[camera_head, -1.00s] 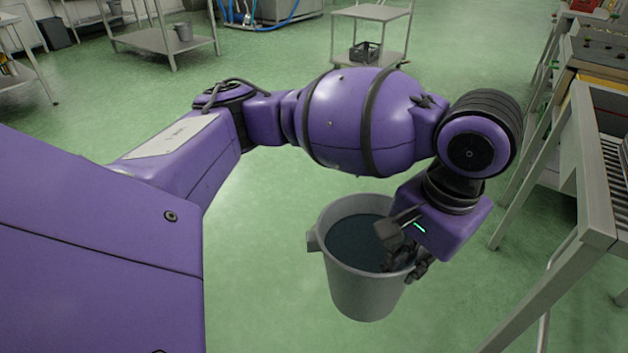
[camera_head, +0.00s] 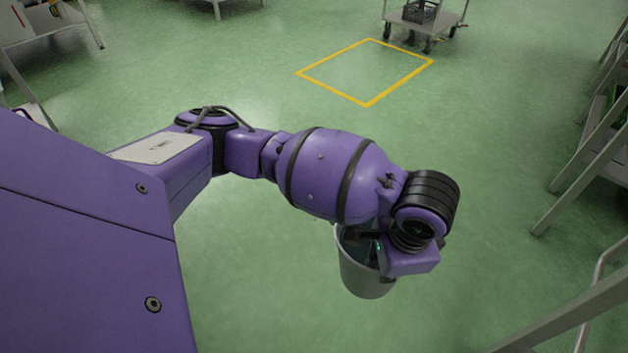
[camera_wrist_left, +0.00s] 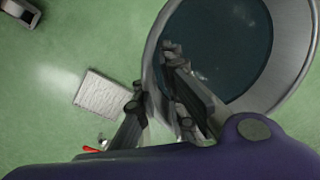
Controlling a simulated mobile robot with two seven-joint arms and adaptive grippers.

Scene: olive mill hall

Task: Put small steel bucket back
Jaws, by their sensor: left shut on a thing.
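The small steel bucket (camera_head: 366,279) is light grey and hangs roughly upright below my left wrist in the head view. My left gripper (camera_head: 376,247) is shut on its rim, mostly hidden behind my own wrist and forearm. In the left wrist view, the fingers (camera_wrist_left: 153,82) straddle the wall of the bucket (camera_wrist_left: 296,58), one inside and one outside. The bucket's inside looks dark; I cannot tell whether it holds anything. My right gripper is not in view.
A yellow square outline (camera_head: 367,104) marks the green floor ahead. Beyond it stands a wheeled trolley (camera_head: 440,22) with a black crate (camera_head: 419,11). Steel frame legs (camera_head: 573,168) line the right side. A table (camera_head: 40,28) stands far left. The middle floor is clear.

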